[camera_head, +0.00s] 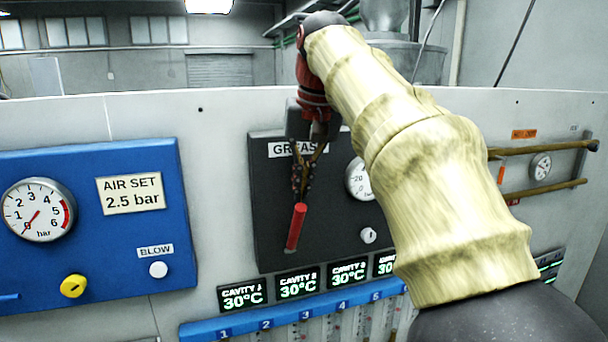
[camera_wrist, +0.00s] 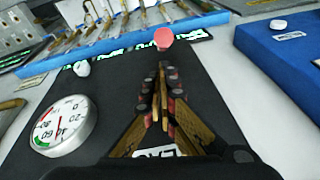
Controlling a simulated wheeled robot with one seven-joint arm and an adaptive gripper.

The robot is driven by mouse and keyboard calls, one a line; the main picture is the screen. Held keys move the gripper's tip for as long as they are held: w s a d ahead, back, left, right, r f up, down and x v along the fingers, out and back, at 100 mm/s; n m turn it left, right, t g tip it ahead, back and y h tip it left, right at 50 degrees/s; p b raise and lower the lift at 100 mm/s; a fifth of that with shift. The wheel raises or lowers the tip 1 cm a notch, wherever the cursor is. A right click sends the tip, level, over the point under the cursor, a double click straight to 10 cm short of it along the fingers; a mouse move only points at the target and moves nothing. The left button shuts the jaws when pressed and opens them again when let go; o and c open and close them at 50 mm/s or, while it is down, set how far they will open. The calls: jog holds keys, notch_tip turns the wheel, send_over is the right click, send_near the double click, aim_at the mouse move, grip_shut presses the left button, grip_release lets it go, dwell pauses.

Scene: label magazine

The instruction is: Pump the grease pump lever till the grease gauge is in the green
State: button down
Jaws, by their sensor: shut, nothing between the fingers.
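The grease pump lever's red handle (camera_head: 296,228) hangs down and tilts slightly left in front of the dark grease panel (camera_head: 270,215). In the wrist view its round red end (camera_wrist: 164,37) shows just past my fingertips. My gripper (camera_head: 301,190) is shut with nothing between its fingers, at the handle's upper end; I cannot tell whether it touches. The gripper also shows in the wrist view (camera_wrist: 161,85). The round white grease gauge (camera_wrist: 62,127) has a green band along part of its rim; I cannot read its needle surely. My arm partly hides the gauge (camera_head: 358,180) in the head view.
A white knob (camera_head: 368,235) sits below the gauge. A blue air panel (camera_head: 100,260) is at left. Cavity displays (camera_head: 298,284) and a blue numbered rail (camera_head: 300,317) lie below. Brown pipes (camera_head: 540,150) run at right.

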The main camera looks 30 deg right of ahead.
jog(key=shift+x, duration=2)
jog(key=shift+s+f+b, duration=0.1)
jog(key=shift+b, duration=0.35)
jog(key=shift+s+a+t+b, duration=0.1)
jog(key=shift+s+t+b, duration=0.25)
jog(key=shift+b, duration=0.35)
jog(key=shift+s+f+t+b, duration=0.15)
jog(key=shift+t+b, duration=0.1)
jog(key=shift+b, duration=0.3)
jog(key=s+a+f+t+h+b, duration=0.2)
jog(key=s+f+t+b, duration=0.6)
jog(key=b, duration=1.9)
jog(key=shift+a+t+h+b, duration=0.2)
jog(key=shift+t+h+b, duration=0.1)
jog(key=shift+b, duration=0.05)
jog(key=shift+s+f, duration=0.1)
jog(key=shift+f, duration=0.05)
jog(key=shift+s, duration=0.1)
